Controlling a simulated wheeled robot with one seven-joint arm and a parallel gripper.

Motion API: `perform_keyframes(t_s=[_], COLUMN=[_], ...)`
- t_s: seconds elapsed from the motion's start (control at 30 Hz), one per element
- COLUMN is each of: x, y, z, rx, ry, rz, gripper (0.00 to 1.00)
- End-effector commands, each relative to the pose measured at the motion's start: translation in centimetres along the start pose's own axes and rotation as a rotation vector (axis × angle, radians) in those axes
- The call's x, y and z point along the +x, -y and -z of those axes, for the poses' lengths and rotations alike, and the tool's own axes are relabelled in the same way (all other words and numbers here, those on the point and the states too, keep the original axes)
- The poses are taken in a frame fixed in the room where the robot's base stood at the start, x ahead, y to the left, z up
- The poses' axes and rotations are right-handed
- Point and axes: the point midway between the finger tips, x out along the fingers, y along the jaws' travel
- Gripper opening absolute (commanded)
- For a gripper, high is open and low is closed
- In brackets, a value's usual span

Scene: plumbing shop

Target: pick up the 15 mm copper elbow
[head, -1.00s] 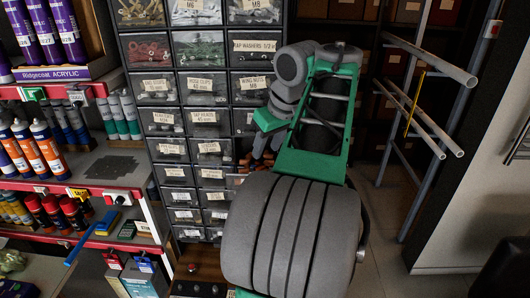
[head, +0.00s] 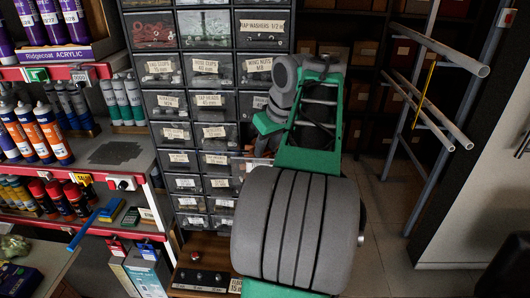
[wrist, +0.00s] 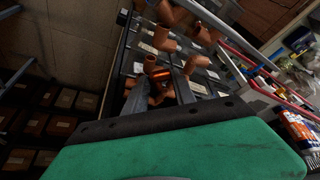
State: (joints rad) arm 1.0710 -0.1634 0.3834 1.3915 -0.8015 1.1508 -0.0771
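Several copper fittings show in the wrist view in front of the drawer fronts. One bent copper piece (wrist: 163,40) is beyond the fingertips, and another (wrist: 195,63) is to their right. I cannot read which of them is the 15 mm elbow. My gripper (wrist: 158,80) has its two dark fingers apart. A copper piece with a bright orange glint (wrist: 157,94) shows between them, and I cannot tell whether the fingers touch it. In the head view my own arm hides most of the gripper and the fittings.
A tall cabinet of labelled drawers (head: 208,103) stands directly ahead. Shelves of tubes and cans (head: 120,155) are close on the left. A metal pipe rack (head: 430,105) stands at the right, with open floor (head: 390,215) before it.

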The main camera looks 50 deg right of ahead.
Motion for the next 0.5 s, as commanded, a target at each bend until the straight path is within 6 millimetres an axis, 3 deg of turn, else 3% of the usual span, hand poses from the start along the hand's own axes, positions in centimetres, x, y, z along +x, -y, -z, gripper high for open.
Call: perform_keyframes(t_s=[0.27, 0.5], x=[0.00, -0.01], y=[0.01, 0.01], z=[0.00, 0.00], rx=[0.000, 0.000], ry=[0.000, 0.000], rz=[0.000, 0.000], gripper=[0.00, 0.00])
